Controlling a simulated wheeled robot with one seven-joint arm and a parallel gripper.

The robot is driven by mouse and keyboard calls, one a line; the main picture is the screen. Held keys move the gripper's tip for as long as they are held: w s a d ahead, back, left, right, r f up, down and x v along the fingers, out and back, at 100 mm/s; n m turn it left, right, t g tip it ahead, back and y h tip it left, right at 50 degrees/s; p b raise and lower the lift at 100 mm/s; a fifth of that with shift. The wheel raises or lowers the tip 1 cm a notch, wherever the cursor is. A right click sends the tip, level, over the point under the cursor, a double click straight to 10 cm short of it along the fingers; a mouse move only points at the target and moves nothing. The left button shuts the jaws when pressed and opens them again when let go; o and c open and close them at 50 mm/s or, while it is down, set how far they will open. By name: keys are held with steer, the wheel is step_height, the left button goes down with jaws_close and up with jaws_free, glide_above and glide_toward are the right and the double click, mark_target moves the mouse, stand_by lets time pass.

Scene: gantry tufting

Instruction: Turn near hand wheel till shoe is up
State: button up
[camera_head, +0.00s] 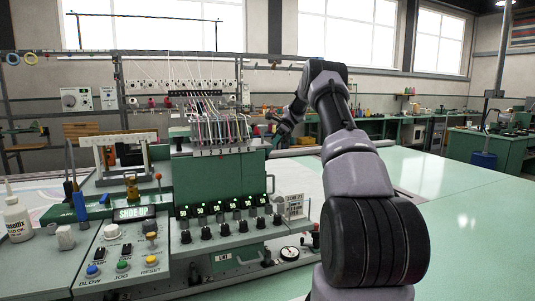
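The green tufting machine (222,185) stands left of centre, with a row of coloured threads running down into its head. A small lit display (133,212) on its front panel reads "SHOE UP". A round white-faced dial with a dark rim (290,253) sits at the machine's lower right. I cannot make out clearly which part is the near hand wheel. My gripper (279,126) is at the far end of my arm, near the upper right side of the machine head. It is small and dark, and its fingers cannot be told apart. The shoe is not clearly visible.
A control panel with blue, green and yellow buttons (122,266) is at the lower left, with a white oil bottle (17,220) beside it. Several black knobs line the machine's front. A pale green table surface (470,205) at the right is clear.

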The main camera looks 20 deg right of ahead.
steer(key=shift+g, duration=0.3)
stand_by(0.4)
steer(key=o, duration=1.4)
